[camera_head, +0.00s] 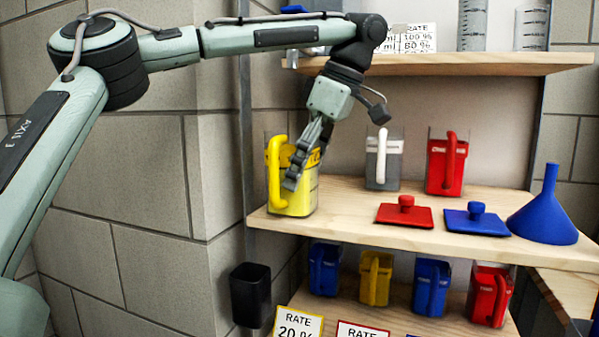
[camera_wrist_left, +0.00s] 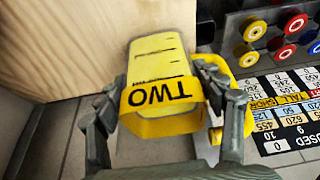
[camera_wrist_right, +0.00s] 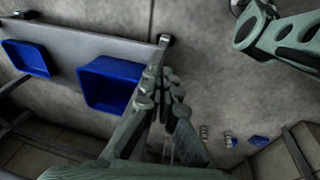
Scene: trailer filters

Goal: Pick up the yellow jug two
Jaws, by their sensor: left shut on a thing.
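The yellow jug two (camera_head: 292,196) is at the left end of the middle shelf, upright in the head view. It has a clear upper part, a yellow handle and a yellow band. The left wrist view shows its label "TWO" upside down on the jug (camera_wrist_left: 160,68). My left gripper (camera_head: 291,182) comes down from above and is shut on the jug, with one finger on each side of it in the left wrist view (camera_wrist_left: 168,100). I cannot tell whether the jug's base touches the shelf. My right gripper (camera_wrist_right: 163,80) shows only in its own wrist view, fingertips together and empty.
A white-handled jug (camera_head: 383,165) and a red jug (camera_head: 446,165) stand on the middle shelf (camera_head: 350,220), with red and blue lids and a blue funnel (camera_head: 543,212). Small jugs fill the shelf below. An upper shelf (camera_head: 480,64) overhangs. Blue bins (camera_wrist_right: 105,85) lie below my right gripper.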

